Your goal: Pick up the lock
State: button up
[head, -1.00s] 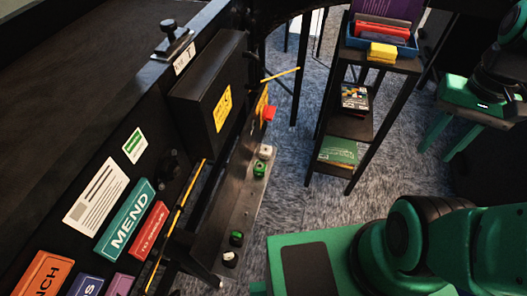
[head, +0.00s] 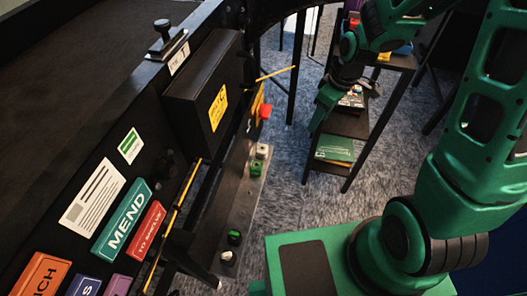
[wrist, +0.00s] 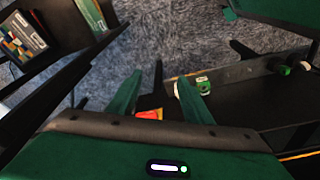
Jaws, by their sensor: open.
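No object is clearly recognisable as a lock. A small red object (head: 265,111) sits beside a yellow plate on the black frame in the head view. A red and yellow patch (wrist: 149,114) shows partly between my fingers in the wrist view; I cannot tell whether it is the same object. My gripper (wrist: 160,78) is open with nothing held, its two green fingers spread. In the head view my gripper (head: 322,108) is in the air in front of the shelf stand, right of the red object and apart from it.
A metal strip (head: 237,204) carries green, white and black controls. A black box (head: 203,85) with a yellow label and a thin yellow rod (head: 277,74) are nearby. A shelf stand (head: 347,122) holds a green book (head: 335,149). Carpet (head: 290,170) lies open between strip and stand.

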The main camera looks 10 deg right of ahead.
aim_at(262, 149)
jog(key=w+a+f+n+y, duration=0.1)
jog(key=a+f, duration=0.3)
jog(key=a, duration=0.1)
jog(key=w+a+f+n, duration=0.1)
jog(key=a+f+n, duration=0.1)
jog(key=a+f, duration=0.2)
jog(key=w+a+f+n+y, duration=0.1)
jog(key=a+f+n, duration=0.1)
jog(key=a+f, duration=0.2)
jog(key=shift+w+a+f+y, duration=0.15)
jog(key=shift+w+a+f, duration=0.05)
jog(key=shift+a, duration=0.3)
jog(key=shift+w+a+f+y, duration=0.15)
jog(key=shift+w+a, duration=0.05)
jog(key=shift+a, duration=0.25)
jog(key=shift+x, duration=3.35)
jog(key=shift+w+d, duration=0.1)
jog(key=shift+d, duration=0.1)
jog(key=c, duration=0.9)
